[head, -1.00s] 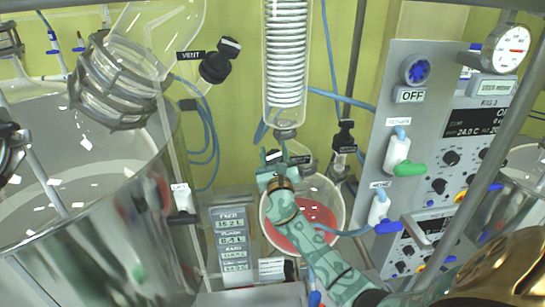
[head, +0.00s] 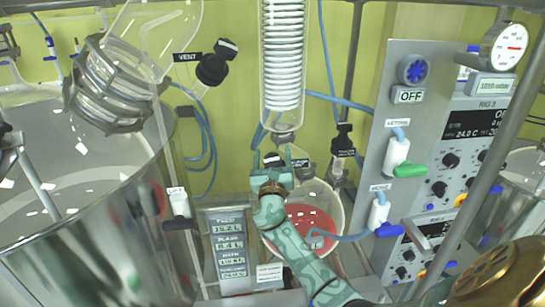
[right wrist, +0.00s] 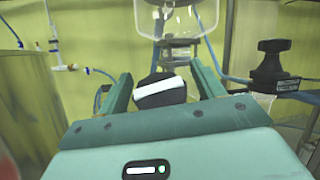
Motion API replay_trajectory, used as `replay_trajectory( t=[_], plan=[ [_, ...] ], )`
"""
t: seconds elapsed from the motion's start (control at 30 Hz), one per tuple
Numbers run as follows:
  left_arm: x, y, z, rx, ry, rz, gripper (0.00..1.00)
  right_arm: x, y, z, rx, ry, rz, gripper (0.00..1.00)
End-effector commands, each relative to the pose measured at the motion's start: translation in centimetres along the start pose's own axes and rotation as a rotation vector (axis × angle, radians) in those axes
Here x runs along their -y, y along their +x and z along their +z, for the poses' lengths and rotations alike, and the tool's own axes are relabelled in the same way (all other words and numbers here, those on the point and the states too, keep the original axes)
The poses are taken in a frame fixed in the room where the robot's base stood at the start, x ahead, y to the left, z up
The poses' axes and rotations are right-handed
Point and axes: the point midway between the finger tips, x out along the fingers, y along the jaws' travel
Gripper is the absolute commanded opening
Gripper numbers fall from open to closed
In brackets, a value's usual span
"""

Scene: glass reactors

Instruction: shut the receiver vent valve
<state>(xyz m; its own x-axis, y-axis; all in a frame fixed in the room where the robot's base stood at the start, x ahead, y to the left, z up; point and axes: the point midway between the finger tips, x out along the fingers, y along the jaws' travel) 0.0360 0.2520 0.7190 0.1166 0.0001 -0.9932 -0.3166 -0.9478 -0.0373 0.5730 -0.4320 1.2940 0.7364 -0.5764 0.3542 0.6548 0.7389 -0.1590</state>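A black knob with a white bar (head: 272,160) sits below the glass coil condenser, just beyond my right gripper (head: 271,178). In the right wrist view this knob (right wrist: 160,92) stands between the fingers of my right gripper (right wrist: 164,88), with the bar nearly level and slightly tilted. The fingers are apart, and gaps show on both sides of the knob. A label beside it is partly hidden and unreadable. Another black knob (head: 212,68), at upper left, carries a VENT label (head: 187,57). The receiver (head: 318,215) with red liquid is partly behind my right arm. My left gripper is not in view.
A large steel vessel (head: 100,235) fills the left. The glass condenser (head: 283,60) hangs above my right gripper. Another black knob (head: 343,143) stands close on the right. A control panel (head: 425,70) with green and blue handles is farther right. Blue hoses run between them.

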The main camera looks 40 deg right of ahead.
Motion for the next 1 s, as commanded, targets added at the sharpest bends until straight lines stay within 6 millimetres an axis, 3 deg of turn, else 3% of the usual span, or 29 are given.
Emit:
replay_trajectory(
  t=[0.23,0.37,0.47,0.8,1.0],
  plan=[
    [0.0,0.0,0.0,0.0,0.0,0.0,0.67,0.0,-0.1,0.0,0.001,0.0,0.0,0.67],
    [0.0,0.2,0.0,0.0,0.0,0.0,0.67,0.0,-1.1,-0.1,0.0,-0.001,0.002,0.67],
    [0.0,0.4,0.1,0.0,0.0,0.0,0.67,0.0,-3.0,-0.2,-0.001,0.001,0.002,0.67],
    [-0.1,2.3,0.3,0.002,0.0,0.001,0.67,-0.1,-12.1,-0.3,-0.002,0.0,0.002,0.67],
    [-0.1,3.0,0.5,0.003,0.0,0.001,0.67,-0.1,-15.4,-0.2,-0.002,0.0,0.001,0.67]
  ],
)
